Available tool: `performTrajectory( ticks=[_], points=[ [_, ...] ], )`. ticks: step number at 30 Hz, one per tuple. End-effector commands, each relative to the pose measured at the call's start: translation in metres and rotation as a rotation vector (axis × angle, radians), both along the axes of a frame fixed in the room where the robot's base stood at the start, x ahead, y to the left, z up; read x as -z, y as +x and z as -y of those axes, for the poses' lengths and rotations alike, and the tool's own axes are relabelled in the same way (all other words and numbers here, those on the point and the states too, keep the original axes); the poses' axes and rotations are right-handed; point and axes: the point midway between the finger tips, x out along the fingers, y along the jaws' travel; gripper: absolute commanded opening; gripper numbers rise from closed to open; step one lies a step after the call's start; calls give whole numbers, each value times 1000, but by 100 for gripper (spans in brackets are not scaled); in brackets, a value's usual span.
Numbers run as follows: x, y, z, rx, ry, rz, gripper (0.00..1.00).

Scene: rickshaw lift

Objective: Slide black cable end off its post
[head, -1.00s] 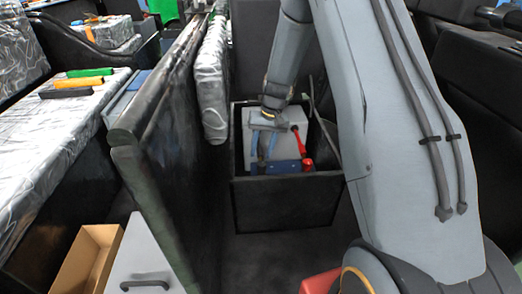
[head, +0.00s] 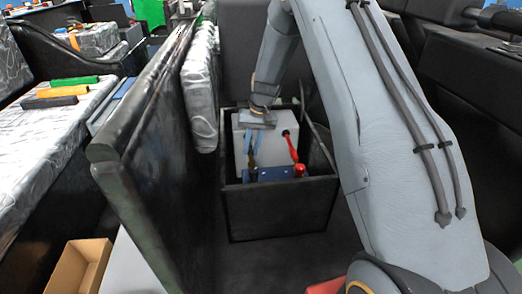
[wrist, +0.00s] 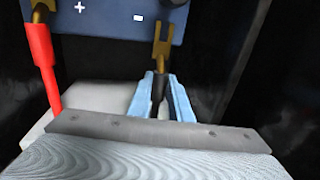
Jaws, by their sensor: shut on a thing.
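In the wrist view my gripper (wrist: 161,97) has its light blue fingers shut on the black cable end (wrist: 161,85). Its brass fork lug (wrist: 162,45) points away from me, over the blue panel near the minus mark. The negative post (wrist: 173,4) shows only in part at the top edge; the prongs seem to stop short of it. In the head view my gripper (head: 252,141) reaches down in front of the pale battery box (head: 273,148). The dark negative post (head: 252,175) stands below it, at the left of the blue panel (head: 273,174).
The red cable (head: 291,146) runs to the red-capped positive post (head: 299,170). It also shows in the wrist view (wrist: 42,65). A black open bin (head: 280,208) surrounds the battery closely. A black panel (head: 140,150) and a silver-wrapped pad (head: 200,90) stand at the left.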

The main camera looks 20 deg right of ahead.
Motion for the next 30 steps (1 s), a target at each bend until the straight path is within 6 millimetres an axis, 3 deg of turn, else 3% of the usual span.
performTrajectory(
  ticks=[10, 11, 14, 23, 30],
  points=[
    [-1, 6, -5, -7, -3, 12, 0],
    [-1, 6, -5, -6, -3, 13, 23],
    [-1, 6, -5, -7, -2, 11, 37],
    [-2, 4, -4, -6, -2, 7, 37],
    [-33, 4, 3, -5, -2, 10, 37]
  ],
)
